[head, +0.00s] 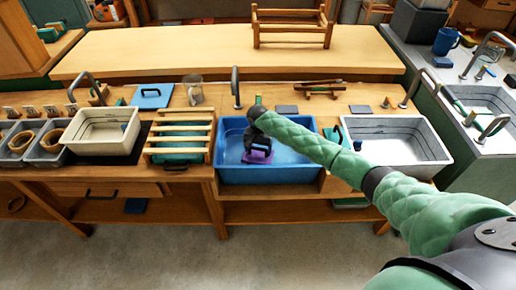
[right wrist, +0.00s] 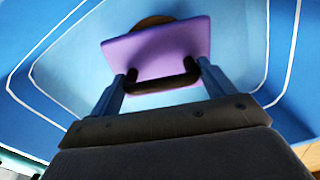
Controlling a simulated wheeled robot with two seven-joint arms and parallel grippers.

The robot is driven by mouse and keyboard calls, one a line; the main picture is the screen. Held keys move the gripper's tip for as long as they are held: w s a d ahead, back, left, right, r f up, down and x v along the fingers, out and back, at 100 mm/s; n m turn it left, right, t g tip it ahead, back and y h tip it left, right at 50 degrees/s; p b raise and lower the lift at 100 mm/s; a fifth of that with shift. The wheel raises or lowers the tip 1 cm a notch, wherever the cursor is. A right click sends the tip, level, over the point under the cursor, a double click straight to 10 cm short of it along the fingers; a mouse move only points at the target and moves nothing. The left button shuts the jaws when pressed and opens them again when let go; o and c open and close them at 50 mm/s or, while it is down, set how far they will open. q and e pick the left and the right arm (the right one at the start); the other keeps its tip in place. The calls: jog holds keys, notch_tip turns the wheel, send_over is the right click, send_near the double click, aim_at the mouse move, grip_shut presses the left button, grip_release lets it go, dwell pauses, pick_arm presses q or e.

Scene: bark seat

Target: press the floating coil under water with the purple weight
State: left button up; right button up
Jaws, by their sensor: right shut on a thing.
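The purple weight (head: 258,157) is a flat plate with a dark handle, inside the blue basin (head: 306,170). My right gripper (head: 259,147) is shut on it, coming down from above. In the right wrist view, the fingers (right wrist: 163,80) are at the handle, and the purple plate (right wrist: 158,46) is beyond them. A brown rounded edge, likely the coil (right wrist: 152,20), shows just past the plate's far edge; the plate hides the rest. I cannot tell whether they touch or how deep the coil lies. My left gripper is not in view.
A slatted wooden rack (head: 181,125) stands left of the basin, and a white tub (head: 428,148) stands to its right. A tap (head: 236,88) and a glass jar (head: 193,88) are behind. Another white tub (head: 100,115) is farther left.

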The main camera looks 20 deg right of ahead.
aim_at(258, 155)
jog(key=shift+f+b, duration=0.4)
jog(key=shift+f, duration=1.3)
jog(key=o, duration=1.3)
